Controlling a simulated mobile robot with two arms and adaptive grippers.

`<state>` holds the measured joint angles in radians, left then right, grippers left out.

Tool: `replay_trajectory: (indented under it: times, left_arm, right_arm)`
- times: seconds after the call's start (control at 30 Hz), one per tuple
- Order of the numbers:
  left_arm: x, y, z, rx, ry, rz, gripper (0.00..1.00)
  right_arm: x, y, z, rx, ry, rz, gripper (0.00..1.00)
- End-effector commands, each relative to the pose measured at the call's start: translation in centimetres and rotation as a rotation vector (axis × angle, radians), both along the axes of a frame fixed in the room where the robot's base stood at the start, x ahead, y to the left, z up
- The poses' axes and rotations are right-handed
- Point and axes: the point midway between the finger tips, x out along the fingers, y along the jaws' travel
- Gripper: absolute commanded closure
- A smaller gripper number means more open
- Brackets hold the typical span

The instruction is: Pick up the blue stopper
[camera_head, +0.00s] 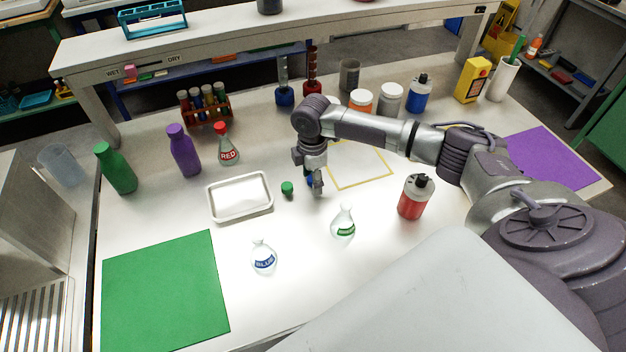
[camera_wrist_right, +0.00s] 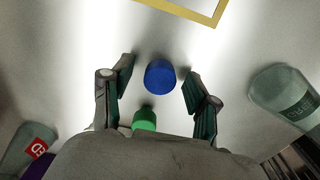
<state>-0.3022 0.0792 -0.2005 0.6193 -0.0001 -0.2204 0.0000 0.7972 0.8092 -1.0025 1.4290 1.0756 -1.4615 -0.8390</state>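The blue stopper (camera_wrist_right: 160,76) lies on the white table in the right wrist view, between the two fingers of my right gripper (camera_wrist_right: 158,82). The fingers are apart, with a gap on each side of the stopper. In the head view, my right gripper (camera_head: 315,185) points down at the table and mostly hides the stopper; a bit of blue (camera_head: 309,176) shows beside it. A green stopper (camera_head: 287,188) is just left of the gripper; it also shows in the wrist view (camera_wrist_right: 144,119), partly covered by the gripper body. My left gripper is not in view.
A flask with a green label (camera_head: 343,226) stands in front of the gripper, and a BLUE-labelled flask (camera_head: 263,258) at front left. A white tray (camera_head: 211,204) is to the left. A red bottle (camera_head: 413,198) stands under my right arm. A yellow-outlined square (camera_head: 363,183) lies behind.

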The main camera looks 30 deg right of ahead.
Motion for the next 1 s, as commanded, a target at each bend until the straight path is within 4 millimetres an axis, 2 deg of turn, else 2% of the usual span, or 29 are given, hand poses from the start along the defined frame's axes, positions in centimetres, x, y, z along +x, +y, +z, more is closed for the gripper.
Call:
replay_trajectory:
  times: [0.03,0.2,0.27,0.73,0.87,1.0]
  left_arm:
    - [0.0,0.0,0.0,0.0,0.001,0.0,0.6]
    - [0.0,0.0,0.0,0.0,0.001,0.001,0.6]
    - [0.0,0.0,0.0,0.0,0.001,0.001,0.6]
    - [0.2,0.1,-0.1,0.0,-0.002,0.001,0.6]
    - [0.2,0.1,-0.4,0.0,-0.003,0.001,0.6]
    - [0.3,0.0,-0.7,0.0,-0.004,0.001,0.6]
  right_arm:
    - [0.0,0.0,0.0,0.0,0.0,0.0,0.5]
    - [0.0,0.0,0.0,0.0,0.0,0.0,0.78]
    - [0.0,0.0,0.0,0.0,0.0,0.0,0.85]
    - [0.0,0.0,0.6,0.0,0.0,0.0,0.86]
    - [0.1,0.0,2.0,0.001,-0.003,0.001,0.86]
    - [-0.2,-0.4,4.4,-0.001,-0.002,-0.003,0.86]
